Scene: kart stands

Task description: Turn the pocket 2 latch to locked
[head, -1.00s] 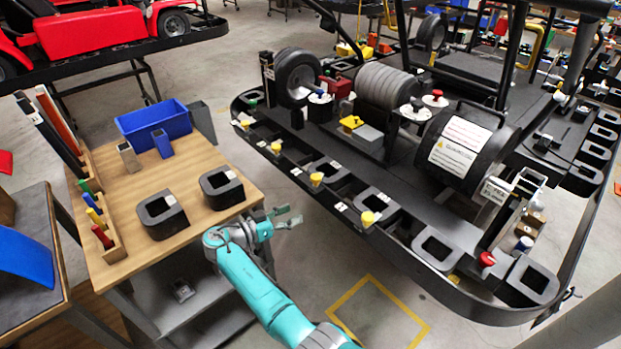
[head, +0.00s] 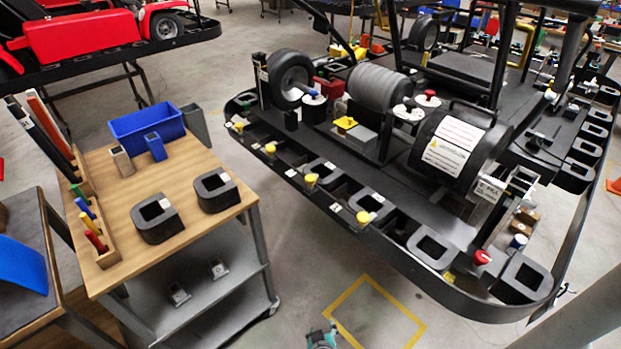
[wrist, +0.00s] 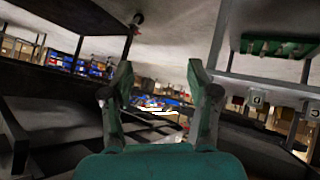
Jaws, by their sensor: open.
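Several yellow latch knobs stand along the near edge of the black kart stand (head: 412,283) in the head view. They are a far-left knob (head: 238,127), a second knob (head: 270,149), a third knob (head: 311,180) and a nearest knob (head: 363,217). The small white labels beside them are too small to read, so I cannot tell which is pocket 2. My gripper (wrist: 160,82) is open and empty in the wrist view, its two teal fingers apart, with no latch between them. In the head view only a small teal part of my arm shows at the bottom edge.
A wooden-topped cart (head: 117,203) with two black square rings, a blue bin (head: 147,130) and coloured handles stands at left. Bare floor with a yellow outlined square (head: 375,312) lies between cart and stand. A red knob (head: 482,257) sits at the stand's right corner.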

